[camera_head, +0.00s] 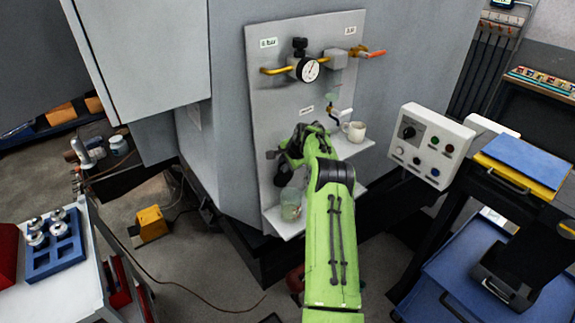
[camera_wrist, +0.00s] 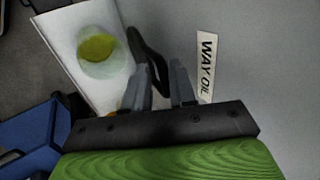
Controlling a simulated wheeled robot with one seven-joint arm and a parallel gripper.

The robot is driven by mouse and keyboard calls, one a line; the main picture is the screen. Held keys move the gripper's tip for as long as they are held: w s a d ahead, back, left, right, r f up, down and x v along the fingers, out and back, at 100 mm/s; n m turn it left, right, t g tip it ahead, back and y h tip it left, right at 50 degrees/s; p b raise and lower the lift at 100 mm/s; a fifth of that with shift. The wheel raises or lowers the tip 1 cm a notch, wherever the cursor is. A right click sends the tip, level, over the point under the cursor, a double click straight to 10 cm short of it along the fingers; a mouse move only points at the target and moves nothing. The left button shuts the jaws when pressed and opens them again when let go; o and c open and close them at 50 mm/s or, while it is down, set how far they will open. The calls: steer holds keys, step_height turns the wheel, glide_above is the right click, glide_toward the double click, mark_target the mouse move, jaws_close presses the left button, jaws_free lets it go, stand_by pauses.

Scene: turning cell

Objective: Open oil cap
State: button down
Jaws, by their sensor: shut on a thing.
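My gripper (camera_wrist: 160,84) is at the grey panel (camera_head: 268,100), beside a label (camera_wrist: 206,62) reading WAY OIL. Its two fingers are shut on a dark part that I take for the oil cap; the fingers and gripper body hide most of it. A black curved piece (camera_wrist: 147,52) shows at the fingertips, and I cannot tell whether it belongs to the cap. In the head view my green arm covers the spot, and my gripper (camera_head: 283,158) is seen only in part.
A white mug (camera_head: 355,131) stands on the upper shelf. A gauge (camera_head: 307,70) and a control box (camera_head: 430,145) are nearby.

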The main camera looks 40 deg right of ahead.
steer(key=shift+w+r, duration=0.1)
steer(key=shift+w, duration=0.1)
steer(key=c, duration=1.3)
jaws_free()
steer(key=shift+w+f, duration=0.15)
steer(key=shift+f, duration=0.05)
steer(key=b+v, duration=0.2)
steer(key=v, duration=1.3)
steer(key=shift+s+a+r, duration=0.1)
steer(key=shift+s+r, duration=0.15)
steer(key=shift+r, duration=0.05)
